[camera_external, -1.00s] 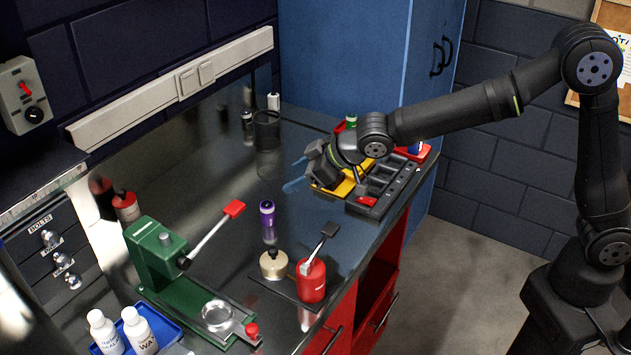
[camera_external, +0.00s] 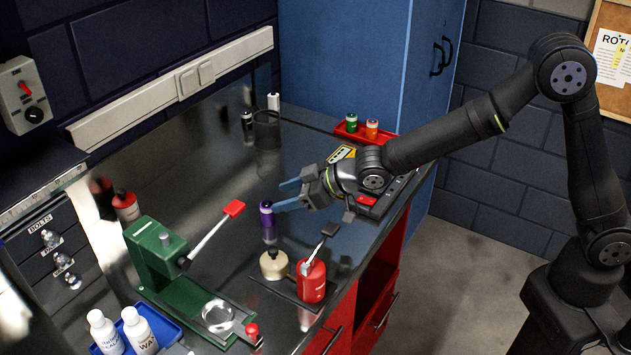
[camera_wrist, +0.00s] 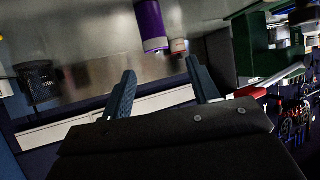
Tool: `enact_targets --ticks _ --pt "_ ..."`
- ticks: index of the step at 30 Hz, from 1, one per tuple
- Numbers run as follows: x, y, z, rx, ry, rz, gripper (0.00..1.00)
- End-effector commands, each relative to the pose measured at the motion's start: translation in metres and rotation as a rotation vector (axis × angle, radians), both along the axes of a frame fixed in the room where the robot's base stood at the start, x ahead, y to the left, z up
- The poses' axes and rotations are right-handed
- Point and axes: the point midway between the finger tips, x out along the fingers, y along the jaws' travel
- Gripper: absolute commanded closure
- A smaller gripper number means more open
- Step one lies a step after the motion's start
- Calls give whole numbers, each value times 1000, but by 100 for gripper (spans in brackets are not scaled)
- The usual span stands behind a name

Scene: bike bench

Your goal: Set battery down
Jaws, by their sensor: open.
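A purple battery (camera_external: 268,226) stands upright on the dark bench top. In the wrist view the purple battery (camera_wrist: 151,24) is beyond my fingertips and, across the picture, between them. My gripper (camera_external: 283,196) has its two blue fingers spread and holds nothing; it is just right of the battery's upper part. The wrist view shows my open gripper (camera_wrist: 161,71) with a clear gap between the fingers. From the outside view I cannot tell whether a finger touches the battery.
A red tray (camera_external: 348,134) at the back holds a green battery (camera_external: 351,122) and an orange one (camera_external: 372,129). A red bottle (camera_external: 312,281) and a cream can (camera_external: 273,265) stand in front of the purple battery. A green clamp device (camera_external: 160,255) is at left.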

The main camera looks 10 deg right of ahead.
Motion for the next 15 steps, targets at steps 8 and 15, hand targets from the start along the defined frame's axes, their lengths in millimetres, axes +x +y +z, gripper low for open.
enact_targets --ticks 8,15 --pt "9 21 -13 0 0 0 45" --pt "16 35 -28 -2 1 0 45"
